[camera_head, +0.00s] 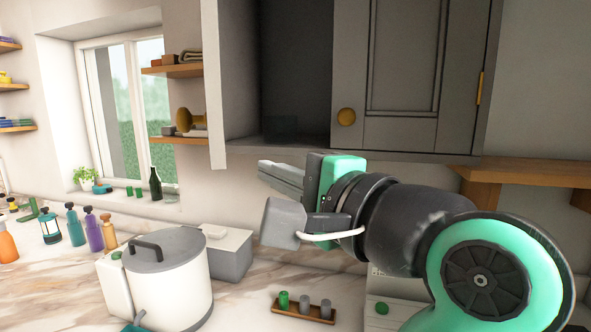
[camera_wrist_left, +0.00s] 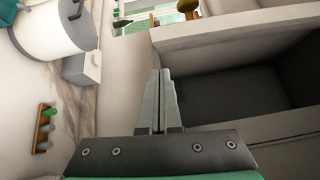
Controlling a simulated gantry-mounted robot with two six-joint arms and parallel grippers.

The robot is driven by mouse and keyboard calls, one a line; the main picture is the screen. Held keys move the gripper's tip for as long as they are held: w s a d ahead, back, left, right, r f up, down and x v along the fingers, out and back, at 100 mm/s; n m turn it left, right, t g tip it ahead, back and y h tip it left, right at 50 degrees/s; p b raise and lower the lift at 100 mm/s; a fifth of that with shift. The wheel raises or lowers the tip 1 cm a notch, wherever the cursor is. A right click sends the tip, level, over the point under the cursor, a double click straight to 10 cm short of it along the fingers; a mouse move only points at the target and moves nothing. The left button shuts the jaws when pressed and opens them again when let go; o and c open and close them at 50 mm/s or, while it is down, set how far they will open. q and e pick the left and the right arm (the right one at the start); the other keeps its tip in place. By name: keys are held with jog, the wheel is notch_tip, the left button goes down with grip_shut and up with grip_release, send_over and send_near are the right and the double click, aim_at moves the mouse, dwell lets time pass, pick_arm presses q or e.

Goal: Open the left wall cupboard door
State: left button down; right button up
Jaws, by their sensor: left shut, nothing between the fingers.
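The wall cupboard's left side stands open, and its dark interior (camera_head: 295,70) shows in the head view. A pale upright panel (camera_head: 213,85) at the left edge of the opening looks like the left door swung out, seen nearly edge-on. My left gripper (camera_head: 264,170) is shut and empty, just below the cupboard's bottom edge, pointing left. In the left wrist view its fingers (camera_wrist_left: 160,76) are together beside the dark opening (camera_wrist_left: 225,100). My right gripper is not in view.
A white pot with a grey lid (camera_head: 165,250) and a grey box (camera_head: 228,252) stand on the marble counter. A small wooden rack (camera_head: 303,314) lies below my arm. Wooden shelves (camera_head: 178,70) are left of the cupboard; another shelf (camera_head: 530,172) is at right.

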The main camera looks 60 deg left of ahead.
pick_arm(q)
jog(key=s+a+t+p, duration=0.1)
jog(key=a+t+p, duration=0.1)
jog(key=a, duration=0.7)
jog(key=shift+a+f, duration=0.25)
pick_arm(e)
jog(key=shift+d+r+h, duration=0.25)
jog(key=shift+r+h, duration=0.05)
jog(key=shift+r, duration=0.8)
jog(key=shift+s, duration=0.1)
